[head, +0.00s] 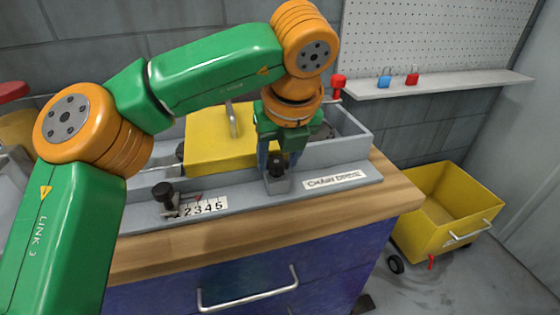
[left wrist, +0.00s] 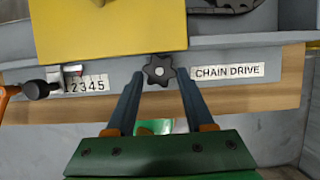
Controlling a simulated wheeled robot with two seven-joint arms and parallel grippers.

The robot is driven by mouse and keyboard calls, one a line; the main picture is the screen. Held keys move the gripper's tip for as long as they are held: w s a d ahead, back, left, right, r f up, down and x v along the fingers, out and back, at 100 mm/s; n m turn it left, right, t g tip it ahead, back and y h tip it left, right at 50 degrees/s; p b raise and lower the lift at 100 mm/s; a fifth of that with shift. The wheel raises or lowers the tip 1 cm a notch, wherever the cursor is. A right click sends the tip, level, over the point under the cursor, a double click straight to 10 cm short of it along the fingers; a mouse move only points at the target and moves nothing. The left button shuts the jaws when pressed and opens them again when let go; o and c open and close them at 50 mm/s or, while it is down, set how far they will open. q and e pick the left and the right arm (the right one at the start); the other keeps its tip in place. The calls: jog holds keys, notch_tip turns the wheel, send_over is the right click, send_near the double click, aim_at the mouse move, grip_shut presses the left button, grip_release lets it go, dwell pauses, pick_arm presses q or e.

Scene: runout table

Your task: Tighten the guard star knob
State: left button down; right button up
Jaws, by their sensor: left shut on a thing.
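The star knob (left wrist: 160,70) is black and lobed with a pale centre. It sits on the grey front rail just below the yellow guard (left wrist: 105,28), left of the CHAIN DRIVE label. My left gripper (left wrist: 160,80) has one finger on each side of the knob and is shut on it. In the head view the left gripper (head: 277,160) points down over the dark knob (head: 277,170), at the front of the yellow guard (head: 215,140). The fingers partly hide the knob there. My right gripper is not in view.
A second black knob (head: 163,192) stands by the numbered scale (head: 203,206) to the left. The wooden bench edge (head: 240,232) lies in front. A shelf (head: 440,83) with a blue and a red padlock is at the back right. A yellow bin (head: 440,205) stands on the floor.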

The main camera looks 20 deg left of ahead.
pick_arm(q)
jog(key=m+h+b, duration=0.1)
jog(key=m, duration=0.2)
jog(key=shift+s+a+t, duration=0.1)
jog(key=shift+a+t, duration=0.1)
jog(key=shift+t, duration=0.2)
jog(key=shift+a+m+h, duration=0.2)
jog(key=shift+m+h, duration=0.5)
jog(key=shift+m, duration=1.3)
jog(key=shift+c, duration=1.4)
grip_release()
jog(key=shift+d+r, duration=0.1)
jog(key=shift+d, duration=0.05)
